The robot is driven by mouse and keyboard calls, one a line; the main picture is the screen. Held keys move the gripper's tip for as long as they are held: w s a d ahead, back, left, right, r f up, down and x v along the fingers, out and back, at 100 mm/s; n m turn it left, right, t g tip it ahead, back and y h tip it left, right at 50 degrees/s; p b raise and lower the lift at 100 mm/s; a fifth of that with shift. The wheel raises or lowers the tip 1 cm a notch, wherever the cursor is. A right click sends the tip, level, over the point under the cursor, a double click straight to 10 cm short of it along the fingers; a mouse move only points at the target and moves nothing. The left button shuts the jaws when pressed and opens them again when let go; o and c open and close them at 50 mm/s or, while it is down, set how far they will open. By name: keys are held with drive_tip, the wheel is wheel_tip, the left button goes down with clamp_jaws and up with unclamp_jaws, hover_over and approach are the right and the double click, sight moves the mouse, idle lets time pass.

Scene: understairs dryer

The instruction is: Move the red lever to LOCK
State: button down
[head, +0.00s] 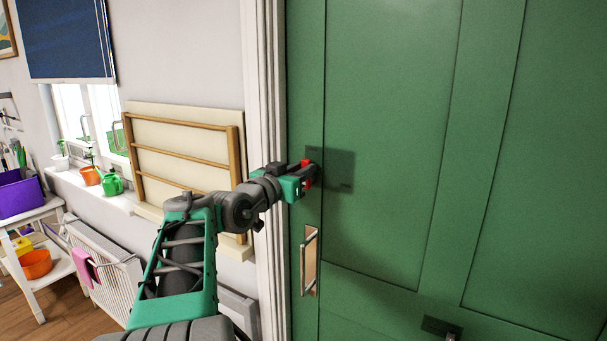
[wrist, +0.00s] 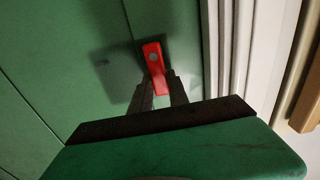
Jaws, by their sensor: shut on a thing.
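The red lever (head: 306,164) is on the green door (head: 390,120), near its left edge and above the door handle. In the wrist view the red lever (wrist: 153,60) shows a round grey pivot at its upper end, and its lower end is between my fingers. My gripper (head: 312,174) is at the lever, and in the wrist view my gripper (wrist: 159,92) is shut on its lower part. The lever is slightly tilted in the wrist view. A dark plate lies behind it. I cannot read any LOCK marking.
A brass-backed pull handle (head: 309,262) is on the door below my gripper. The white door frame (head: 267,120) stands just left. A wooden rack (head: 185,150), a radiator (head: 105,270) and a shelf with pots are further left.

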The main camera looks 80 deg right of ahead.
drive_tip(key=c, duration=1.3)
unclamp_jaws()
drive_tip(key=shift+o, duration=0.2)
drive_tip(key=b+v, duration=0.2)
drive_tip(key=v, duration=0.5)
drive_tip(key=shift+a, duration=0.4)
drive_tip(key=shift+w, duration=0.15)
